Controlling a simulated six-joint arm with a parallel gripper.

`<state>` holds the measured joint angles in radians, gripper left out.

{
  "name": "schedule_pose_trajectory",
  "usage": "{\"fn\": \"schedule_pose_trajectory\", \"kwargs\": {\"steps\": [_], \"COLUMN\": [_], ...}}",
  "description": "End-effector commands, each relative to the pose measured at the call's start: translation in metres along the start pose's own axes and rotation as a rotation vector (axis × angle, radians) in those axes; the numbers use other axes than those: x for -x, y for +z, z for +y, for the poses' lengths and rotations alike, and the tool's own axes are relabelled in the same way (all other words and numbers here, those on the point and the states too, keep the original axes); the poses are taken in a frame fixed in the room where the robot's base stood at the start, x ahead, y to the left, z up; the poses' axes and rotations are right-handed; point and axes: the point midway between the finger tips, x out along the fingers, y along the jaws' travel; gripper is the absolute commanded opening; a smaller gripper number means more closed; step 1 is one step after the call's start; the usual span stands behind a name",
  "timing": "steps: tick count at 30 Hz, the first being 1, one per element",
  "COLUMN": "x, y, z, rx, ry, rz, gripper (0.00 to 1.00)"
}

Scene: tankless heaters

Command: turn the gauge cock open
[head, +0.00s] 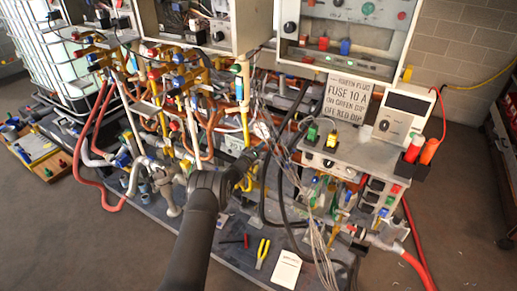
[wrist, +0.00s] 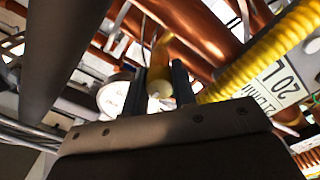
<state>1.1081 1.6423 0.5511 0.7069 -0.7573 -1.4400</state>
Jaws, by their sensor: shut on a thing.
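The gauge cock (wrist: 159,62) shows in the wrist view as a small tan-yellow piece with a rounded near end. My gripper (wrist: 158,78) is shut on it, with one dark finger on each side. A round white gauge face (wrist: 111,97) is just left of the fingers and partly hidden by them. In the head view my gripper (head: 257,157) reaches in among the pipes at the middle of the rig. The cock cannot be made out there.
A yellow corrugated hose (wrist: 262,55) and a white label tag (wrist: 280,88) are close on the right, with copper pipes (wrist: 195,28) behind. In the head view, cables hang right of my gripper. Yellow pliers (head: 262,253) and a white card (head: 286,270) lie on the base.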

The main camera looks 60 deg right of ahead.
Motion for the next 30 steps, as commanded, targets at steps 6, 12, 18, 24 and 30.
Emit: {"fn": "schedule_pose_trajectory", "kwargs": {"steps": [6,12,18,24,30], "x": [0.001,0.0,0.003,0.021,0.05], "y": [0.002,0.001,0.001,0.0,0.0], "z": [-0.001,-0.001,-0.001,-0.001,-0.001], "rx": [0.0,0.0,0.0,0.001,0.001], "ry": [-0.002,-0.001,-0.001,-0.003,-0.003], "rz": [-0.003,-0.002,-0.001,-0.002,-0.001], "gripper": [0.44,0.47,0.47,0.47,0.47]}}
